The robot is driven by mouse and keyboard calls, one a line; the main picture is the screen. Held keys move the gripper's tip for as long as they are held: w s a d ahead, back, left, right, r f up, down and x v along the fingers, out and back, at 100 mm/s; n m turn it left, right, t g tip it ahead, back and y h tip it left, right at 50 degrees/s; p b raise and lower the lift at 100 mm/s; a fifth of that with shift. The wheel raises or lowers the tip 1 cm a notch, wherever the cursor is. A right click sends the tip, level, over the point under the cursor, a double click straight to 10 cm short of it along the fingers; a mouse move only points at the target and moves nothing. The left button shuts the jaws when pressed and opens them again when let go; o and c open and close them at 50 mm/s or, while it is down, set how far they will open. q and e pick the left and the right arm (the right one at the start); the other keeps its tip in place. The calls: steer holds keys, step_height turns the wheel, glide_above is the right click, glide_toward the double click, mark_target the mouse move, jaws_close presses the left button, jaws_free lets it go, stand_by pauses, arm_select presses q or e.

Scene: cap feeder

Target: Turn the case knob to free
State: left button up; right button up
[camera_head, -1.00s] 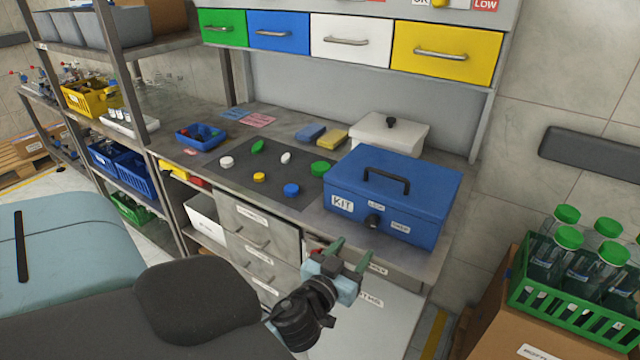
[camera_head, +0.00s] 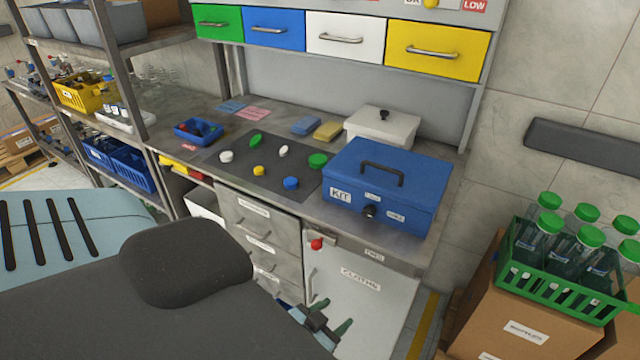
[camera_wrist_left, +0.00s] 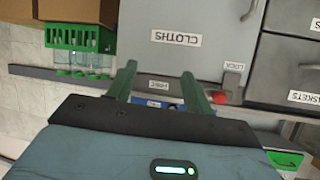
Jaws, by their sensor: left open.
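The blue case (camera_head: 388,183) marked KIT stands shut on the right end of the grey worktop, its black handle lying across the lid. Its dark round knob (camera_head: 370,211) is on the front face between small labels too small to read. My left gripper (camera_head: 332,322) is low in front of the cupboard marked CLOTHS, below and apart from the case. In the left wrist view its two green fingers (camera_wrist_left: 157,80) are spread with nothing between them. A small blue part behind them in that view is mostly hidden. My right gripper is not in view.
A red knob (camera_head: 316,244) sits on the front below the worktop. A white lidded box (camera_head: 382,131) stands behind the case. A dark mat (camera_head: 240,176) with coloured caps lies to its left. A green crate of bottles (camera_head: 560,285) stands on cartons at right.

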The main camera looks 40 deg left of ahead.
arm_select(q)
steer(key=s+d+f+g+p, duration=0.1)
steer(key=s+d+f, duration=0.1)
steer(key=s, duration=0.3)
steer(key=shift+f+m+h, duration=0.2)
steer(key=shift+m+h, duration=0.1)
steer(key=shift+h, duration=0.1)
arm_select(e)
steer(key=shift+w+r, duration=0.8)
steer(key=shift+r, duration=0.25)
arm_select(q)
steer(key=shift+d, duration=0.1)
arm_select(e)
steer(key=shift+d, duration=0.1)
arm_select(q)
steer(key=s+d+f+g+h, duration=0.1)
steer(key=s+d+f, duration=0.1)
steer(key=s, duration=0.4)
steer(key=s+d+f+m+g, duration=0.1)
steer(key=s+d+f+g, duration=0.1)
steer(key=s, duration=0.5)
steer(key=shift+s+d+f+h, duration=0.3)
steer(key=shift+d+f+h, duration=0.15)
steer(key=shift+f, duration=0.5)
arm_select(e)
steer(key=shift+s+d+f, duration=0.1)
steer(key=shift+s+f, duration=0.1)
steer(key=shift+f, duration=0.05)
